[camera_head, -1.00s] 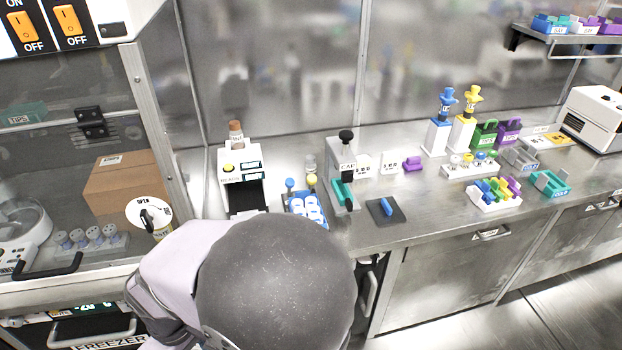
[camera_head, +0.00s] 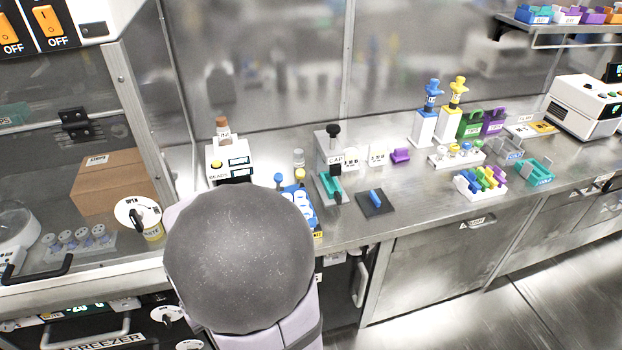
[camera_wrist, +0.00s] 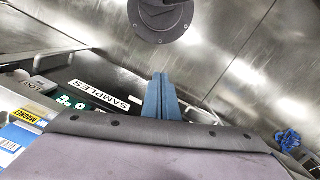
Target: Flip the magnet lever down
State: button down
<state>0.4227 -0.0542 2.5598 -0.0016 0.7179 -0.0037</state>
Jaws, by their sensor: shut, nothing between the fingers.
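My gripper (camera_wrist: 160,98) shows in the wrist view as two blue fingers pressed together, shut and empty. In the head view it is hidden behind or below my large grey arm joint. A yellow MAGNET label (camera_wrist: 27,116) sits at the left edge of the wrist view, beside a blue-and-white part (camera_wrist: 12,140); the fingers are well to its right and apart from it. In the head view a blue rack with white round tops (camera_head: 301,203) stands at the bench front, partly covered by my arm. I cannot make out the magnet lever or its position.
A BEADS dispenser (camera_head: 228,160) is behind my arm. In the wrist view, a SAMPLES label (camera_wrist: 100,95) is left of the fingers. Free floor lies at right.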

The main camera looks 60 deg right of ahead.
jog(key=s+d+f+m+t+y+p, duration=0.1)
jog(key=s+d+f+m+t, duration=0.15)
jog(key=s+d+m, duration=0.55)
jog(key=s+d+f+m+t+y+p, duration=0.1)
jog(key=s+d+f+m+t+p, duration=0.2)
jog(key=d+m, duration=0.85)
jog(key=w+d+r+m+t+h, duration=0.3)
jog(key=d+r+m, duration=0.3)
jog(key=d, duration=0.4)
jog(key=w+d+r+m+t+h+b, duration=0.1)
jog(key=w+d+r+m+t+h, duration=0.2)
jog(key=d+r+m, duration=0.4)
jog(key=d+m+t+h, duration=0.1)
jog(key=d, duration=0.2)
jog(key=shift+w+f+m, duration=0.1)
jog(key=shift+m, duration=0.15)
jog(key=shift+w+d+r+p+x, duration=0.15)
jog(key=shift+r+p+x, duration=0.45)
jog(key=shift+x, duration=1.55)
jog(key=shift+w+r+p+x, duration=0.25)
jog(key=shift+p+x, duration=0.7)
jog(key=shift+x, duration=1.15)
jog(key=shift+w+d+r+p+x, duration=0.15)
jog(key=shift+r+p+x, duration=0.45)
jog(key=shift+x, duration=1.55)
